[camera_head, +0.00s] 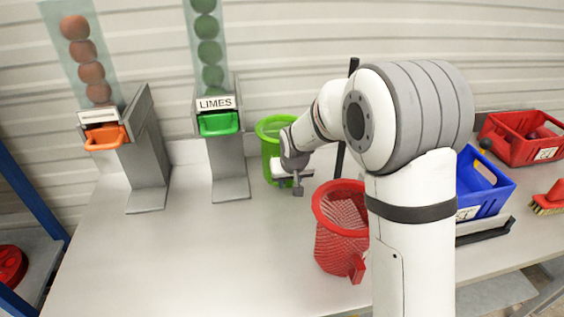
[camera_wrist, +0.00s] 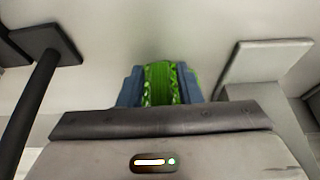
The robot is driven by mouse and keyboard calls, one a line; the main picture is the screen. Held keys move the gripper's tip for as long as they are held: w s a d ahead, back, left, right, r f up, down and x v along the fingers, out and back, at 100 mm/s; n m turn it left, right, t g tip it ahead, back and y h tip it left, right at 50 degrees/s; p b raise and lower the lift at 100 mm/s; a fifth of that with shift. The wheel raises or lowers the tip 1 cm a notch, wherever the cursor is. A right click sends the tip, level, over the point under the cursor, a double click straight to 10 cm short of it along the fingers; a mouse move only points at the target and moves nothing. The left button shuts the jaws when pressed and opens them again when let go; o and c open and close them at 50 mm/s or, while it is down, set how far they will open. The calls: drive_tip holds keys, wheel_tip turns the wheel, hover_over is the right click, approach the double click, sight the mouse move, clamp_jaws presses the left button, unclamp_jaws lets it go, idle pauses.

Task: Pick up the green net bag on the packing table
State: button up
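The green net bag (camera_head: 270,140) stands upright on the packing table (camera_head: 190,255), just behind and left of my gripper (camera_head: 288,178) in the head view. It has a wide round rim, and my arm hides part of its right side. In the wrist view, green mesh (camera_wrist: 163,84) fills the space between the two blue-grey fingers of my gripper (camera_wrist: 161,88). The fingers lie close along both sides of the green. I cannot tell whether they press on it or only stand around it.
A red net bag (camera_head: 340,225) stands close in front of my gripper. The limes dispenser (camera_head: 228,165) is to the left, another dispenser (camera_head: 148,165) farther left. Blue (camera_head: 482,185) and red (camera_head: 525,140) crates stand at right. The table's front left is clear.

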clamp_jaws()
drive_tip(key=shift+r, duration=0.15)
